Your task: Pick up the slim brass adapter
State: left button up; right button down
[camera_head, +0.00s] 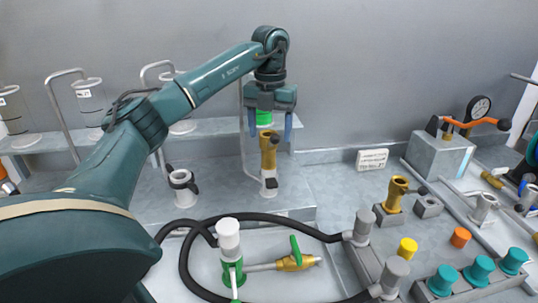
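My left gripper (270,132) points down at the back of the bench, its two blue fingers apart. A tall, slim brass piece (268,156) stands upright below and between the fingertips, with a white and grey fitting (269,186) at its foot. Whether the fingers touch it I cannot tell; they look apart from it. A second, shorter brass piece (396,193) stands in a grey square holder to the right. Which of the two is the task's adapter is not marked. My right gripper is not in view.
A white clamp fitting (182,187) stands left of the slim brass piece. Black hoses (270,218) loop in front, around a brass valve (296,262) with a green handle. A green object (264,117) shows between the fingers. Teal knobs (480,270) and a gauge (480,108) are at right.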

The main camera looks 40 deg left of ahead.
aim_at(268, 149)
pick_arm(q)
jog(key=shift+s+f+p, duration=0.15)
jog(key=shift+f+p, duration=0.05)
jog(key=shift+f, duration=1.25)
jog(key=shift+s+f+p, duration=0.1)
jog(key=shift+f+p, duration=0.05)
jog(key=shift+f, duration=1.3)
jog(key=shift+a, duration=0.1)
jog(key=shift+c, duration=0.6)
jog(key=c, duration=1)
jog(key=shift+c, duration=0.4)
jog(key=shift+r, duration=0.1)
notch_tip(268, 149, up, 10)
jog(key=shift+f, duration=0.1)
